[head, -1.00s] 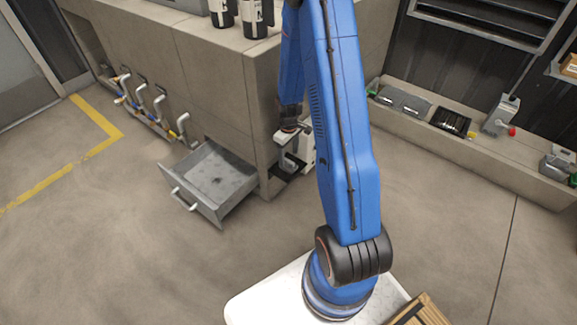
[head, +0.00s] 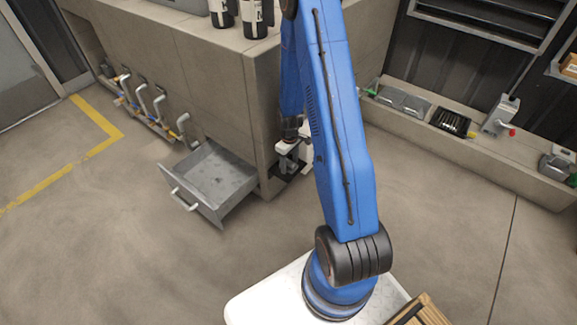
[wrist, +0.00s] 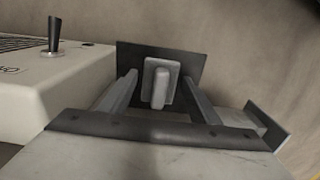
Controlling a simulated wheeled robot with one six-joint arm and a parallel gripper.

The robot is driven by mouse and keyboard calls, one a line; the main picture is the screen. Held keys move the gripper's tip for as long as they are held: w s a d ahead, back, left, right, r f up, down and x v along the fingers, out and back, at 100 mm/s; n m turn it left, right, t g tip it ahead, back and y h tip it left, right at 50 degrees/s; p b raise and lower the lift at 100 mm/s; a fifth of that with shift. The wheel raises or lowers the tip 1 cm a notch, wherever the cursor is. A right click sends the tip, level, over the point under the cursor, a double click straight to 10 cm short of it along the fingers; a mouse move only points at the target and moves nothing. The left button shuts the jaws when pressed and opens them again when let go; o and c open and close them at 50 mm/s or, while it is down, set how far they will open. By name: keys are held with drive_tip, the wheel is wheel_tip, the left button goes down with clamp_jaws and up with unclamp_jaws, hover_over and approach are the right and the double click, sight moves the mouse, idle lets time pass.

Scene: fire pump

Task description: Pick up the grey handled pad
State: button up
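The grey handled pad (wrist: 160,84) is in the wrist view: a pale grey plate with a raised upright handle, set against a dark square plate (wrist: 188,62). My gripper (wrist: 162,78) is open, with one finger left and one right of the pad. Gaps show between the fingers and the handle. Whether the fingertips reach past the handle is hard to tell. In the head view my gripper (head: 288,152) is low beside the corner of the stone block, and the pad cannot be made out there.
A pale box with a black lever (wrist: 40,85) stands close on the left in the wrist view. An open grey drawer (head: 215,178) juts from the stone block (head: 215,95) near my gripper. A low ledge (head: 470,150) with devices runs along the right. The floor in front is clear.

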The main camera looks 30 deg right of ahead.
sight(290, 161)
drive_tip(key=c, duration=0.9)
drive_tip(key=shift+o, duration=0.2)
wheel_tip(290, 161, up, 10)
drive_tip(key=shift+o, duration=0.9)
